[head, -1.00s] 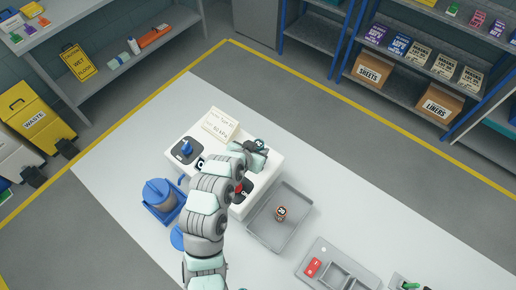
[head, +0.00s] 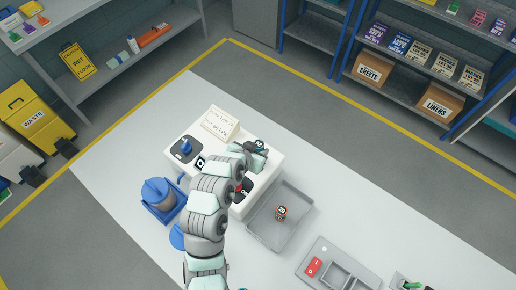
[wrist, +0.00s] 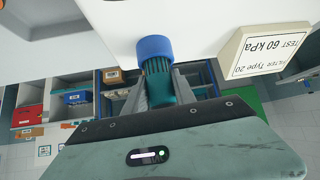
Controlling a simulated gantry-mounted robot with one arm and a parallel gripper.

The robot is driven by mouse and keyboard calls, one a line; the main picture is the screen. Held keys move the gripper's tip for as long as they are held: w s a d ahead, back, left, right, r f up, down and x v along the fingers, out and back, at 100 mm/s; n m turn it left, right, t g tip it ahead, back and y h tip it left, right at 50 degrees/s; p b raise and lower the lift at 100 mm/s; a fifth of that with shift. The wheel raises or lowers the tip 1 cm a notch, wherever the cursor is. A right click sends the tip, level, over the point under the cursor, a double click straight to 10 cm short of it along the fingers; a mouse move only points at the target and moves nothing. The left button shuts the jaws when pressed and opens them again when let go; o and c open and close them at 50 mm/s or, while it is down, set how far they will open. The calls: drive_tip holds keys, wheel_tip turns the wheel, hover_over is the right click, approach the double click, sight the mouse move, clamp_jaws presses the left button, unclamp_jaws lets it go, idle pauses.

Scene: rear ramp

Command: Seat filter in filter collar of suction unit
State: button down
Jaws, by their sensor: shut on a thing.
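My gripper (wrist: 160,90) is shut on a teal ribbed filter (wrist: 158,82) in the wrist view. A blue ring (wrist: 155,47) surrounds the filter's far end, beside the white suction unit (wrist: 110,18). I cannot tell whether this ring is the collar or part of the filter, nor how deep the filter sits. In the head view the suction unit (head: 262,172) stands on the bench, and my gripper (head: 258,147) is over its far right part. My arm hides much of the unit's near side there, and the filter is not clearly visible.
A sign (head: 221,124) reading "Filter Type 20, Test 60 kPa" stands on the unit; it also shows in the wrist view (wrist: 268,52). A grey tray (head: 262,232) with a small round item (head: 281,213) is to the right. A blue container (head: 160,212) stands left.

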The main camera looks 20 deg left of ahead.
drive_tip(key=shift+f, duration=0.3)
drive_tip(key=c, duration=0.9)
unclamp_jaws()
drive_tip(key=shift+c, duration=0.2)
drive_tip(key=shift+s+r, duration=0.1)
drive_tip(key=b+v, duration=0.1)
drive_tip(key=v, duration=0.9)
drive_tip(key=shift+s+r+b, duration=0.2)
drive_tip(key=shift+b, duration=0.15)
